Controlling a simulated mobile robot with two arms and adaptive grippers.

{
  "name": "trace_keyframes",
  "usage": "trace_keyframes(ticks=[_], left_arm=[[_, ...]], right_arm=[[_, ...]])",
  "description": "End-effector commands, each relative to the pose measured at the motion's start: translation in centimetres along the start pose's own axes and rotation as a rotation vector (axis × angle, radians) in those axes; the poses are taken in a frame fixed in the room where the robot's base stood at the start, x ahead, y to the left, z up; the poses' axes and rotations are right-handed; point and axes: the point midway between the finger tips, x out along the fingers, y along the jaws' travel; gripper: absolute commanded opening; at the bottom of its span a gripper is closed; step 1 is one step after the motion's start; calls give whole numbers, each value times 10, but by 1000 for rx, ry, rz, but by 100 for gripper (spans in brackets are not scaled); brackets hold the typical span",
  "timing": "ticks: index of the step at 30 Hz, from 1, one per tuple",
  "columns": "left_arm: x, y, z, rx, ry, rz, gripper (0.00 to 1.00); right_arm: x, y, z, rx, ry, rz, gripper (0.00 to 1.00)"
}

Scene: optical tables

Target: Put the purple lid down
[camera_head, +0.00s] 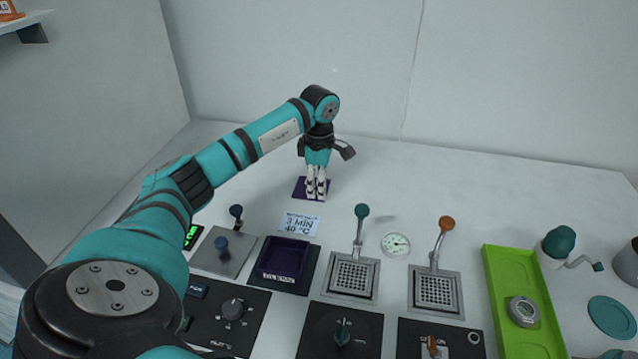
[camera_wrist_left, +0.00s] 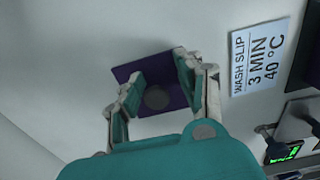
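The purple lid (camera_head: 299,189) is a flat square that appears to lie on the white table, behind the wash slip. In the left wrist view the lid (camera_wrist_left: 157,72) shows a round grey knob (camera_wrist_left: 157,97) at its middle. My left gripper (camera_head: 317,196) points down over the lid. In the wrist view its fingers (camera_wrist_left: 157,90) stand apart on either side of the knob, with a gap to it on both sides, so the gripper is open. The head view does not show the knob clearly. My right gripper is not in view.
A dark purple square basin (camera_head: 284,261) is open in front of the wash slip (camera_head: 299,224). Two metal baskets (camera_head: 352,277) (camera_head: 437,289) with upright handles stand to its right. A green tray (camera_head: 509,276) is further right. The table behind these is clear.

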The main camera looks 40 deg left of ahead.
Motion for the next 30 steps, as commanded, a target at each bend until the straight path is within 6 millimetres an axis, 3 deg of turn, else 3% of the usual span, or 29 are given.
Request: trace_keyframes(ticks=[11, 14, 24, 30], left_arm=[[-6, 0, 0, -1, 0, 2, 42], [-19, 1, 0, -1, -1, 4, 42], [-92, 1, 0, 0, -2, 5, 42], [-117, 1, 0, -1, -1, 1, 42]], right_arm=[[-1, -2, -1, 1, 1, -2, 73], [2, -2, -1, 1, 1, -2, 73], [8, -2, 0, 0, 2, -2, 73], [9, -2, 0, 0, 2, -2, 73]])
